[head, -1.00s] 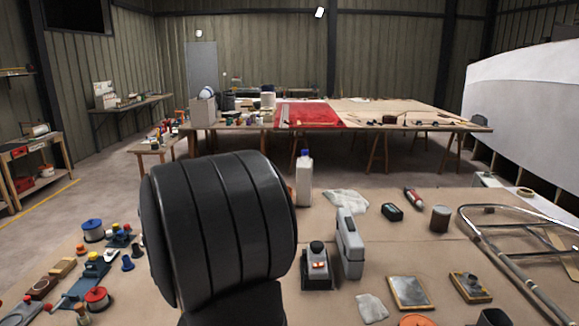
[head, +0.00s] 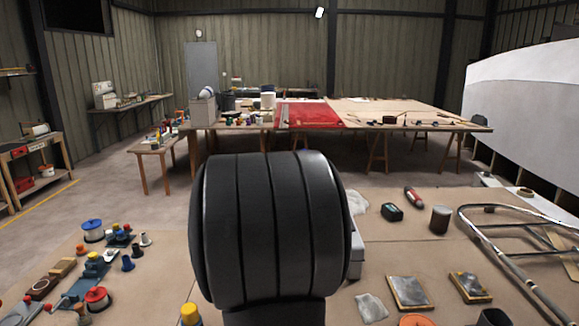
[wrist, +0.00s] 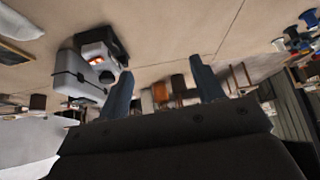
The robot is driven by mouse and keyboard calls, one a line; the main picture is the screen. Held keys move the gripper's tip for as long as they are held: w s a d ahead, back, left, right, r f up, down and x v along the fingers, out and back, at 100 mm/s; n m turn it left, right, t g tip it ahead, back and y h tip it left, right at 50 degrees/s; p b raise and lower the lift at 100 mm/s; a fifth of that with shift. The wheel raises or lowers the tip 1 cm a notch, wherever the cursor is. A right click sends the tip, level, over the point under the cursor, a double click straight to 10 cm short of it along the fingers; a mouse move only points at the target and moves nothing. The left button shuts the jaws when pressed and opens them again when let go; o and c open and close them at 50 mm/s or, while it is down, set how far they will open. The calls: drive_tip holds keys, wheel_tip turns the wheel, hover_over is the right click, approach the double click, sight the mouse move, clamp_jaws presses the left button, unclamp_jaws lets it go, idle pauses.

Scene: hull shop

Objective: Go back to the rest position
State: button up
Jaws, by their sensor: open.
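My gripper (wrist: 160,66) shows in the wrist view with its two dark blue fingers apart and nothing between them. The fingers point up in that tilted picture, over the brown bench top. A grey-and-black device with orange lights (wrist: 98,48) and a light grey case (wrist: 75,78) are to the left of the fingers, apart from them. In the head view a large black rounded part of my arm (head: 275,230) fills the middle foreground. The gripper itself does not show there.
In the head view, the bench (head: 400,255) holds spools and caps at left. A dark can (head: 440,218), two framed plates and a bent metal tube frame (head: 500,255) are at right. A yellow-capped bottle (head: 189,314) stands at the front. A long table (head: 400,112) is behind.

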drive_tip(key=w+d+m+h, duration=0.1)
drive_tip(key=w+d+m, duration=0.2)
drive_tip(key=d, duration=1.2)
drive_tip(key=w+d+f+m+h, duration=0.1)
drive_tip(key=w+d, duration=0.6)
drive_tip(key=d, duration=0.9)
drive_tip(key=m+h, duration=0.1)
drive_tip(key=m, duration=0.1)
drive_tip(key=shift+w+d+f+m+g+h, duration=0.2)
drive_tip(key=shift+w+d+m+g+h, duration=0.1)
drive_tip(key=shift+g, duration=0.1)
drive_tip(key=shift+a, duration=0.15)
drive_tip(key=s+a+n+y, duration=0.1)
drive_tip(key=s+a+n, duration=0.1)
drive_tip(key=a, duration=0.8)
drive_tip(key=s+a+r+n+y, duration=0.1)
drive_tip(key=s+a+n, duration=0.1)
drive_tip(key=a, duration=0.9)
drive_tip(key=shift+s+r+t, duration=0.15)
drive_tip(key=shift+s+t, duration=0.15)
drive_tip(key=shift+t, duration=0.1)
